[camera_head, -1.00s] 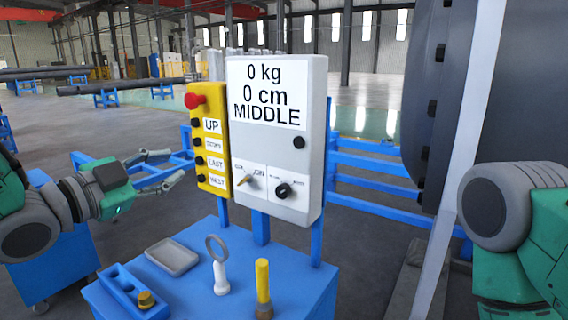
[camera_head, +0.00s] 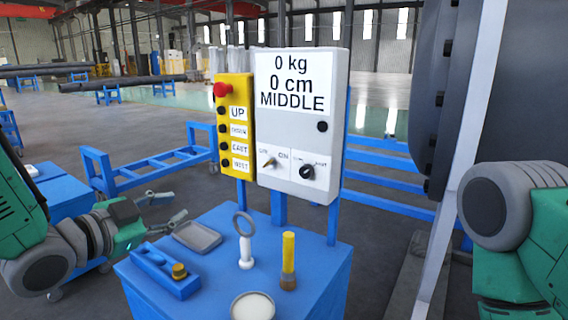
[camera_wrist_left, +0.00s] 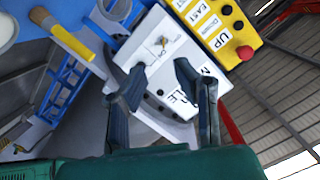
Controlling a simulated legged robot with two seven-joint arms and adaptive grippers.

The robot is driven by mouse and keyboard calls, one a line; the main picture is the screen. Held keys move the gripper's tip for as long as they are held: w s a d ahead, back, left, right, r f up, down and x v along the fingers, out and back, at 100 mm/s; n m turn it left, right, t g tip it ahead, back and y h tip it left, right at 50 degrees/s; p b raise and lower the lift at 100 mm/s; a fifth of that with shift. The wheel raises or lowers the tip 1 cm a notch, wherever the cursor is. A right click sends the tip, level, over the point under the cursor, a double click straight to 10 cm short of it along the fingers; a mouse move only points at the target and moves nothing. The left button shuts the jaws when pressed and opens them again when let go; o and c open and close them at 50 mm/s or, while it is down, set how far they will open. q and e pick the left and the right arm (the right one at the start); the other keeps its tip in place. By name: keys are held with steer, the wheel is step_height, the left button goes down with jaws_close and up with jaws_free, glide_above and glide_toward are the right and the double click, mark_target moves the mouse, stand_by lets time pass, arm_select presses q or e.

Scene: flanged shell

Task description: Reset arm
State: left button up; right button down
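My left gripper (camera_head: 170,207) comes in from the left, beside the blue table's far left side, close to the grey tray in the picture. Its two fingers are spread and nothing is between them. In the left wrist view the open fingers (camera_wrist_left: 163,92) show in front of the tilted control panel. My right arm (camera_head: 515,220) stands at the right edge; its gripper is out of the picture. The white control panel (camera_head: 298,120) reads 0 kg, 0 cm, MIDDLE. A yellow button box (camera_head: 237,125) with a red knob is beside it.
The blue table (camera_head: 222,285) carries a grey tray (camera_head: 197,236), a blue holder (camera_head: 160,270), a ring-topped white stand (camera_head: 245,245), a yellow-handled brush (camera_head: 288,260) and a round dish (camera_head: 253,307). A large dark flanged shell (camera_head: 440,90) stands at the right.

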arm_select(q)
steer(key=s+a+f+n+g+y+b, duration=0.1)
steer(key=s+f+n+g+y, duration=0.15)
steer(key=f, duration=0.75)
steer(key=s+a+f+n+g+y+b, duration=0.15)
steer(key=s+f, duration=0.25)
steer(key=f, duration=0.5)
steer(key=s+a+f+n+g+y+b, duration=0.1)
steer(key=s+f+n+b, duration=0.2)
steer(key=f, duration=0.7)
steer(key=s+a+f+n+g+y+b, duration=0.1)
steer(key=s+f+g, duration=0.3)
steer(key=s+f, duration=0.5)
steer(key=s+a+f+n+g+y+b, duration=0.1)
steer(key=s+f+n+g, duration=0.3)
steer(key=s+f, duration=0.5)
steer(key=s+a+b, duration=0.1)
steer(key=s, duration=0.5)
steer(key=shift+s+a+f+y, duration=0.2)
steer(key=shift+a+f+y, duration=0.15)
steer(key=shift+a+y, duration=0.05)
steer(key=shift+w, duration=0.15)
